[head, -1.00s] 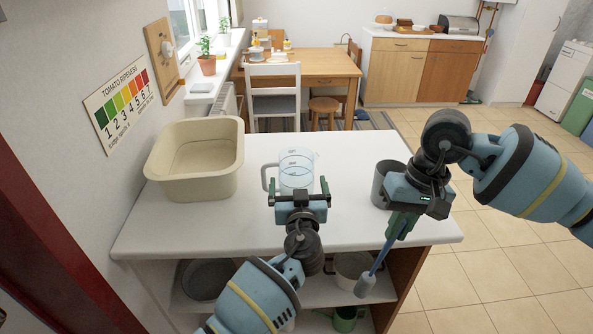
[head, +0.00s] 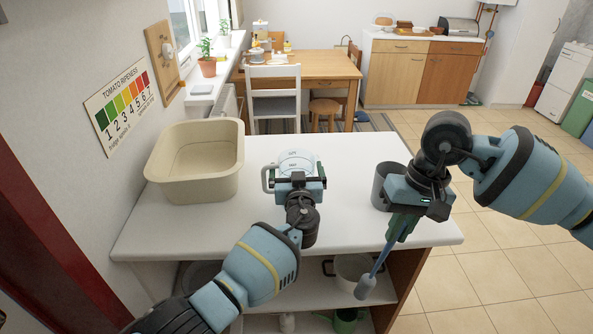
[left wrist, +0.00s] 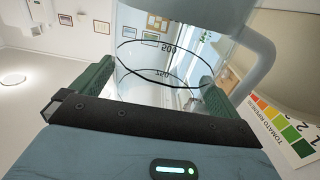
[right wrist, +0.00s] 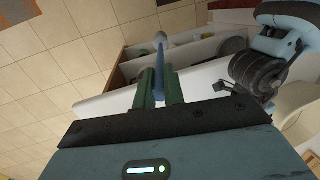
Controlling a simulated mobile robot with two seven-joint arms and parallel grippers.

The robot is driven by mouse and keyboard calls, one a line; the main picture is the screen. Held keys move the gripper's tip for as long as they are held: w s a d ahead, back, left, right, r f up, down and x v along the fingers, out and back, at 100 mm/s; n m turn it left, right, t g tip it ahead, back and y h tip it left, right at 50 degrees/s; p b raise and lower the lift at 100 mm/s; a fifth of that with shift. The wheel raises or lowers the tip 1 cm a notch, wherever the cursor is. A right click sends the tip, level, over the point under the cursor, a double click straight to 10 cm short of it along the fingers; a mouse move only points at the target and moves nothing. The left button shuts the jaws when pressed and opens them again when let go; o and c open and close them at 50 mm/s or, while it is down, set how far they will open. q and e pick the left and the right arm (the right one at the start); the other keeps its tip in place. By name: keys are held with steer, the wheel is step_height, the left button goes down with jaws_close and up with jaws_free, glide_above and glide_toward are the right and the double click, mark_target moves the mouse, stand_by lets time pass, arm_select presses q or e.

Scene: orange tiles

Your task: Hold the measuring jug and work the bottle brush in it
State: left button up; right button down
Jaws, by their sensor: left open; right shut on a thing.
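The clear measuring jug (head: 297,160) stands on the white counter, its handle (head: 267,178) to the left. My left gripper (head: 298,180) is open at the jug's near side. In the left wrist view the jug (left wrist: 165,65) is between the two open green fingers (left wrist: 150,85), with its handle at the right. My right gripper (head: 402,225) is shut on the bottle brush (head: 376,268), which hangs head down in front of the counter's right front edge. The brush (right wrist: 160,57) also shows between the fingers in the right wrist view.
A beige basin (head: 195,165) stands at the counter's back left. A grey container (head: 381,187) stands at the right, partly behind my right gripper. A pot (head: 352,268) and a green item (head: 345,322) are on the shelves below. The counter's front middle is clear.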

arm_select(q)
steer(key=shift+c, duration=0.3)
steer(key=c, duration=1)
steer(key=o, duration=1.1)
steer(key=shift+c, duration=0.2)
steer(key=shift+s, duration=0.1)
steer(key=s, duration=1.2)
